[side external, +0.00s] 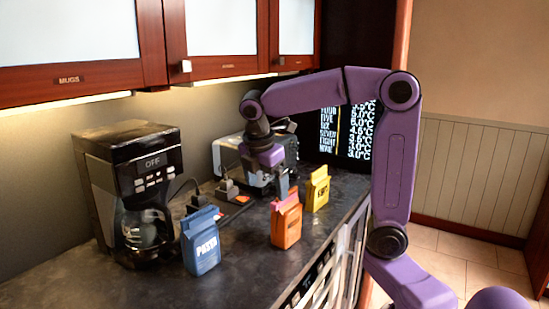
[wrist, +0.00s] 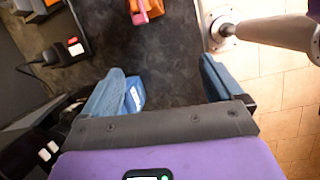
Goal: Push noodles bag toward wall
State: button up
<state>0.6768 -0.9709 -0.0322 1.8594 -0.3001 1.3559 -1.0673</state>
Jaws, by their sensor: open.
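Three bags stand on the dark counter: a blue bag marked PASTA (side external: 201,243), an orange bag with a pink top (side external: 286,226) and a yellow bag (side external: 317,190). I cannot read which bag is the noodles. My gripper (side external: 283,184) is over the counter beside the toaster, just behind the orange bag and left of the yellow one. In the wrist view my open gripper (wrist: 163,78) has no bag squarely between its fingers. A blue bag with white print (wrist: 134,95) shows close to the left finger. The orange bag (wrist: 145,10) is cut off at the top.
A black coffee maker (side external: 135,190) stands at the left by the wall. A silver toaster (side external: 252,178) stands against the wall (side external: 222,95). Outlet blocks with plugs (side external: 226,188) are in front of the wall. Cabinets hang overhead. Bare counter (side external: 240,265) lies in front.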

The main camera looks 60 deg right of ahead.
aim_at(288, 202)
jog(key=w+d+r+g+h, duration=0.1)
jog(key=w+d+r, duration=0.1)
jog(key=d, duration=0.5)
jog(key=shift+w+d+r+n, duration=0.3)
jog(key=shift+d+r, duration=0.1)
jog(key=shift+r, duration=0.3)
jog(key=shift+f, duration=0.1)
jog(key=x, duration=1.7)
jog(key=shift+d, duration=0.1)
